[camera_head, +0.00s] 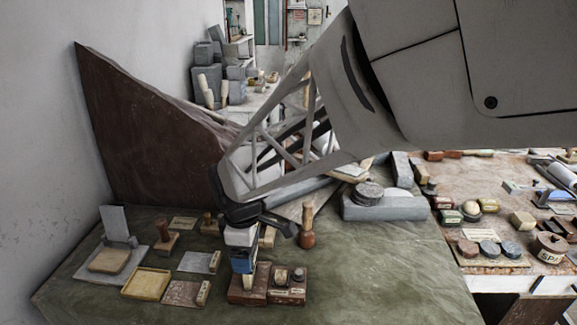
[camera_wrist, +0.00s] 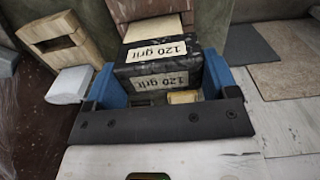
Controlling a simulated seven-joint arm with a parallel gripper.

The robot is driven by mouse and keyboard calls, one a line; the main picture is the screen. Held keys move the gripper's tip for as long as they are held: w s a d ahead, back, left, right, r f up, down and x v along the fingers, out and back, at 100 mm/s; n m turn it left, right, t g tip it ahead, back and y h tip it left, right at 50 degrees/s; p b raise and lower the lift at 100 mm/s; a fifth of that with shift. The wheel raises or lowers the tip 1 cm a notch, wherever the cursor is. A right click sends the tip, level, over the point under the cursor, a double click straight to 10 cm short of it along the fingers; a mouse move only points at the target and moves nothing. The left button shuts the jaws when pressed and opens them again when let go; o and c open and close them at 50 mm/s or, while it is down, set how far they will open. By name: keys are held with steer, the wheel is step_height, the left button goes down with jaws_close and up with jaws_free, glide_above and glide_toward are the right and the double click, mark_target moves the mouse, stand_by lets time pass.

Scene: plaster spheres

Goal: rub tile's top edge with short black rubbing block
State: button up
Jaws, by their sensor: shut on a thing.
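A black rubbing block (camera_wrist: 160,66) with "120 grit" labels sits between the blue fingers of my gripper (camera_head: 243,262) in the wrist view. My gripper is shut on it, low over the brown wooden holder (camera_head: 248,297) near the front of the table. In the head view the fingers hide most of the block; I cannot tell whether it still touches the holder. A grey tile (camera_head: 114,221) stands upright at the left of the table, behind a flat pale piece. I cannot tell whether it is the tile named.
Flat tiles with small labelled blocks (camera_head: 187,293) and a yellow tray (camera_head: 147,283) lie left of my gripper. A wooden-handled tool (camera_head: 307,227) stands behind it on the right. The green tabletop (camera_head: 385,280) is clear at front right.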

steer(key=shift+w, duration=0.25)
steer(key=shift+w, duration=0.15)
steer(key=shift+w, duration=0.4)
stand_by(0.4)
steer(key=shift+s+f, duration=0.1)
steer(key=shift+s, duration=1)
steer(key=shift+s, duration=1.1)
